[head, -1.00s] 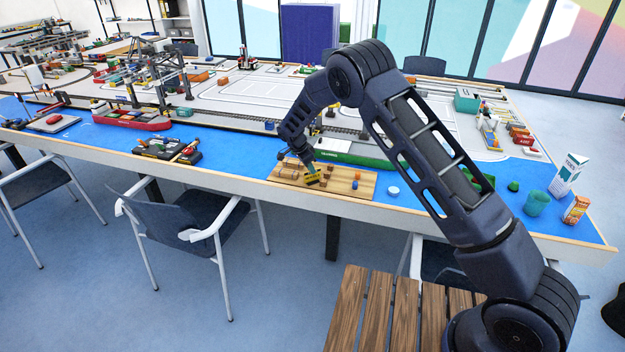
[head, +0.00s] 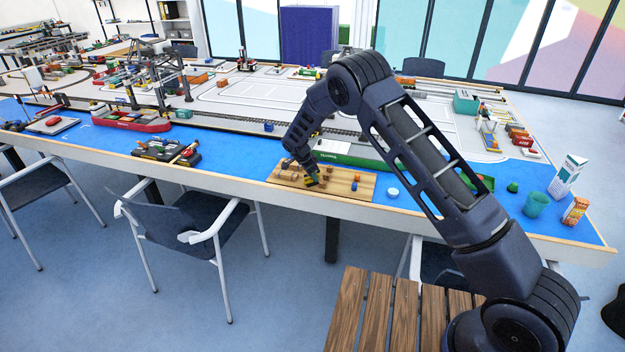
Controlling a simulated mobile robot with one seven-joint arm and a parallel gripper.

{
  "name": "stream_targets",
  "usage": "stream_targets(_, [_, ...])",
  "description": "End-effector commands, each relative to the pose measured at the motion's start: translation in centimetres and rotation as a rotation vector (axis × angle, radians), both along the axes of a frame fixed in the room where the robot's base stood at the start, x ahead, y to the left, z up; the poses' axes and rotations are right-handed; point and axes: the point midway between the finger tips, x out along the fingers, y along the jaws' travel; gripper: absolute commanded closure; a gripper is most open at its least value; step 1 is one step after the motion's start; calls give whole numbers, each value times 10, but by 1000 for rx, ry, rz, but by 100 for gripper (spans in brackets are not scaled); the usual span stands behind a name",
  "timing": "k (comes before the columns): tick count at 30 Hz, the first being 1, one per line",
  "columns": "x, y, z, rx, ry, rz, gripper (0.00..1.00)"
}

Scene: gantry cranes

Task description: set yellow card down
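My gripper (head: 312,181) points down over the wooden board (head: 362,192) near the front edge of the blue table. The yellow card (head: 312,184) shows as a small yellow and dark patch right at the fingertips, low over the board. The fingers hide part of it. It is too small to tell whether the fingers are closed on the card or whether it touches the board. Small brown blocks (head: 287,175) and a blue piece (head: 354,187) sit on the board.
A green ship (head: 350,158) lies just behind the board. A white round lid (head: 393,192), a teal cup (head: 536,204) and cartons (head: 568,175) stand to the right. A black tool set (head: 168,150) lies to the left. Bare blue table lies between it and the board.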

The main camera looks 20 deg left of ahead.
Motion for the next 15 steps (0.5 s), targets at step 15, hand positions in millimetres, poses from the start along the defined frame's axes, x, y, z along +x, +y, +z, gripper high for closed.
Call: stream_targets(15, [0,1,84,4,-2,1,100])
